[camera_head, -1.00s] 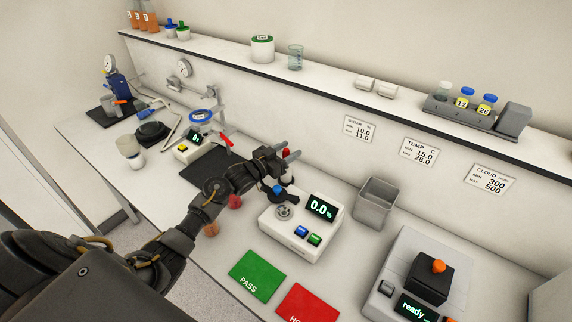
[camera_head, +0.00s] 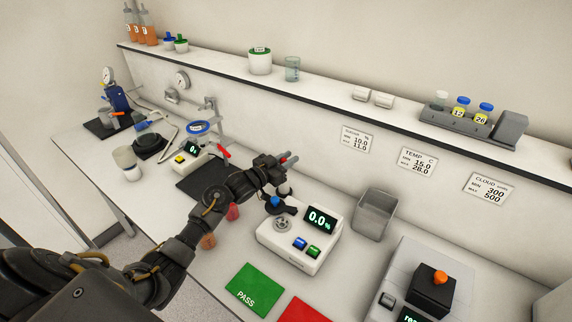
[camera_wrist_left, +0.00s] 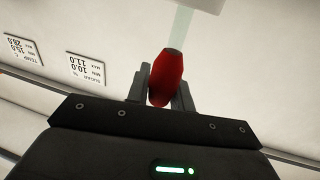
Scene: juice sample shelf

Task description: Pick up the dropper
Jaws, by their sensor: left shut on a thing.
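The dropper shows in the left wrist view as a red bulb (camera_wrist_left: 166,80) with a pale, see-through stem (camera_wrist_left: 181,45) running up from it. My left gripper (camera_wrist_left: 160,85) is shut on the red bulb, one finger on each side. In the head view, the left gripper (camera_head: 285,161) is above the bench, behind the white meter, with a bit of red at its fingertips. The stem is hard to make out in the head view. My right gripper is not in view.
The white meter (camera_head: 290,259) reading 0.0% stands just in front of the gripper. A grey open bin (camera_head: 375,212) is to its right. A shelf (camera_head: 320,78) with containers runs along the wall. Green PASS (camera_head: 252,287) and red (camera_head: 306,308) mats lie in front.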

